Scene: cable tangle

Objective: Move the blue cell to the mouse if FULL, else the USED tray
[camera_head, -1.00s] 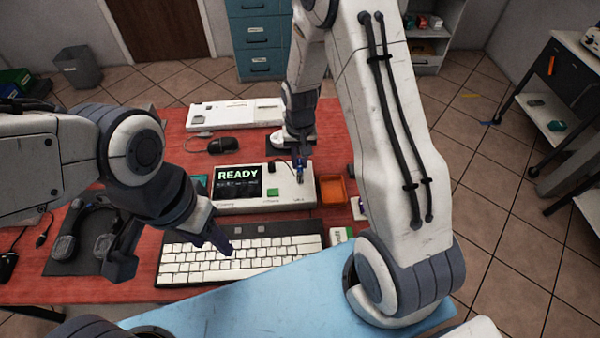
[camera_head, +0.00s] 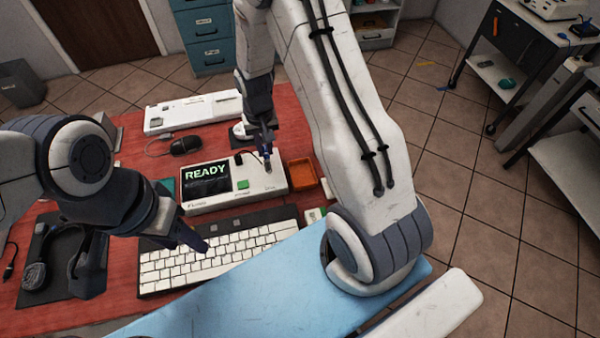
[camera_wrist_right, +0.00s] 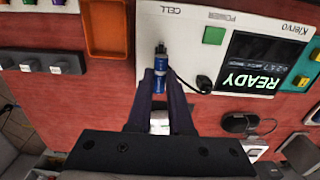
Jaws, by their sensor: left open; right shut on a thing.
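The blue cell (camera_wrist_right: 160,77) is between the fingertips of my right gripper (camera_wrist_right: 161,84), at the CELL end of the white tester (camera_wrist_right: 192,52). I cannot tell how far it is seated. In the head view, my right gripper (camera_head: 267,152) is above the tester (camera_head: 218,207), whose screen (camera_head: 206,180) reads READY. The orange tray (camera_head: 299,174) is just right of the tester; no USED label is readable. A dark mouse (camera_head: 185,145) lies behind the tester. A white rounded object (camera_head: 241,131) is partly hidden by my right arm. My left gripper (camera_head: 197,241) is open above the keyboard.
The white keyboard (camera_head: 235,243) lies in front of the tester. A headset (camera_head: 35,275) lies on a dark mat at left. A white device (camera_head: 192,112) is at the back of the red table.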

